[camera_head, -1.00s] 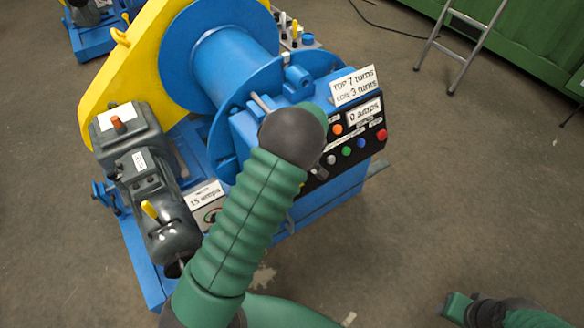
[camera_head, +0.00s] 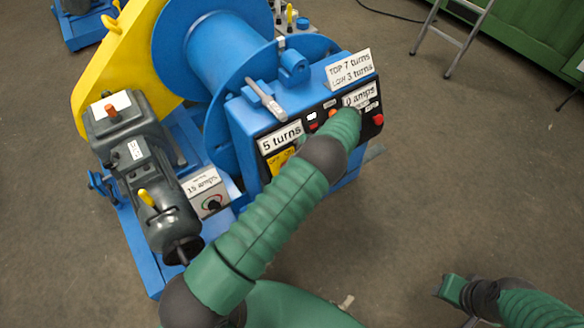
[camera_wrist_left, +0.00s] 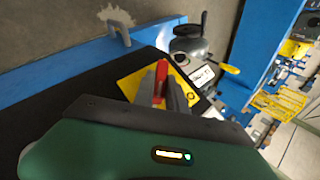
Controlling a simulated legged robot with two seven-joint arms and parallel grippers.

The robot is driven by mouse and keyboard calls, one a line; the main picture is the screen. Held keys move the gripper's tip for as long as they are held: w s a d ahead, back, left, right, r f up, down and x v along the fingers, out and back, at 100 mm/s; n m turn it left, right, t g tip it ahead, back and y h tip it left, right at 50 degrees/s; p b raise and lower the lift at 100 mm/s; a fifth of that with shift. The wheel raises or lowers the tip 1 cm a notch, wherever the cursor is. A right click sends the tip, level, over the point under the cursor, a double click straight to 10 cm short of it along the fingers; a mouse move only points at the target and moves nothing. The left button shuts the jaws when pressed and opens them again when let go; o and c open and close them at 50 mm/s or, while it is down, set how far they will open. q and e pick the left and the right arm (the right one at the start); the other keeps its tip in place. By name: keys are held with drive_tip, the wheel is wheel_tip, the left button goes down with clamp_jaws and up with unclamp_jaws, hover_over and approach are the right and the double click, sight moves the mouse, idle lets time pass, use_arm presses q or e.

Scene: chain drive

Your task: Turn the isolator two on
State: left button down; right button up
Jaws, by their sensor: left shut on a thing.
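In the left wrist view a red switch handle (camera_wrist_left: 160,72) stands on a yellow plate (camera_wrist_left: 131,84) on the black panel. My left gripper (camera_wrist_left: 162,86) is shut on this handle, with its dark fingers on both sides. In the head view my left arm covers the lower middle of the control panel (camera_head: 265,146) and hides the gripper and handle. Part of a yellow plate (camera_head: 279,160) shows beside the arm. I cannot read which isolator this is. My right gripper (camera_head: 448,291) is at the bottom right, away from the machine; its jaws are too small to judge.
The panel carries signs, a red button (camera_head: 378,119) and other buttons partly hidden by my arm. A grey motor (camera_head: 140,150) and a small box with a dial (camera_head: 212,203) stand at left. A ladder (camera_head: 455,40) stands at the back right.

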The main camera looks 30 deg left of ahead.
use_arm(q)
drive_tip(key=shift+w, duration=0.15)
idle(0.3)
drive_tip(key=c, duration=1.6)
unclamp_jaws()
drive_tip(key=shift+o, duration=1.2)
